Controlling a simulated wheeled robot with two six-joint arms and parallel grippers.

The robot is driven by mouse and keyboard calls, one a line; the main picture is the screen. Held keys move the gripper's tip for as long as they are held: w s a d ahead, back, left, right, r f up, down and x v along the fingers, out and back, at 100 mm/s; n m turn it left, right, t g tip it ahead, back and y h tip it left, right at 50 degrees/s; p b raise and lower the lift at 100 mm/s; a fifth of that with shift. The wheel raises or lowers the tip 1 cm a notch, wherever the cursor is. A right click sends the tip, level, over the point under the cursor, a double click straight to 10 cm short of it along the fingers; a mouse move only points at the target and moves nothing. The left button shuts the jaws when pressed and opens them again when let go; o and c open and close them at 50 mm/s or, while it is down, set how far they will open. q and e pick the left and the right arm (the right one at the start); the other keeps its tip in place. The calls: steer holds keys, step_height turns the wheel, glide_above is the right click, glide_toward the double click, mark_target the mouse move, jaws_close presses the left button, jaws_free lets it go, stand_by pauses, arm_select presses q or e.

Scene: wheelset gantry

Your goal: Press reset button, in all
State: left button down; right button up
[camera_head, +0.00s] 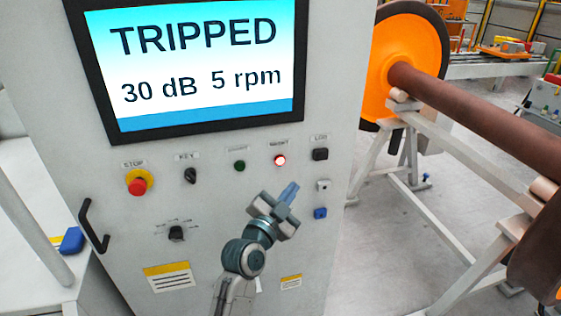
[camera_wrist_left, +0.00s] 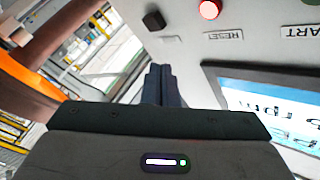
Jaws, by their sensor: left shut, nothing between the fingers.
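The reset button (camera_head: 280,160) glows red on the front of the grey cabinet, under a small label. It also shows lit at the top of the left wrist view (camera_wrist_left: 210,9), with its RESET label (camera_wrist_left: 223,36) beside it. My left gripper (camera_head: 291,188) is shut and empty, its blue-grey fingertips just below and slightly right of the button in the head view. Its closed fingers also show in the left wrist view (camera_wrist_left: 162,82). They appear apart from the button; the exact gap to the panel cannot be told. My right gripper is out of view.
The cabinet screen (camera_head: 197,65) reads TRIPPED, 30 dB, 5 rpm. A green button (camera_head: 239,166), a key switch (camera_head: 190,175), a red stop button (camera_head: 138,183) and a black square button (camera_head: 320,154) are nearby. An orange wheel (camera_head: 412,62) on a brown axle stands right of the cabinet.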

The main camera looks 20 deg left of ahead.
mark_target(280, 160)
arm_select(q)
steer(key=shift+w+a, duration=0.8)
steer(key=shift+w, duration=0.4)
steer(key=shift+w+a, duration=0.85)
steer(key=shift+w, duration=0.3)
steer(key=shift+w+a, duration=0.8)
steer(key=shift+w, duration=0.4)
steer(key=shift+w, duration=0.1)
steer(key=shift+w+a+b, duration=0.2)
steer(key=shift+w+b, duration=0.05)
steer(key=shift+b, duration=0.1)
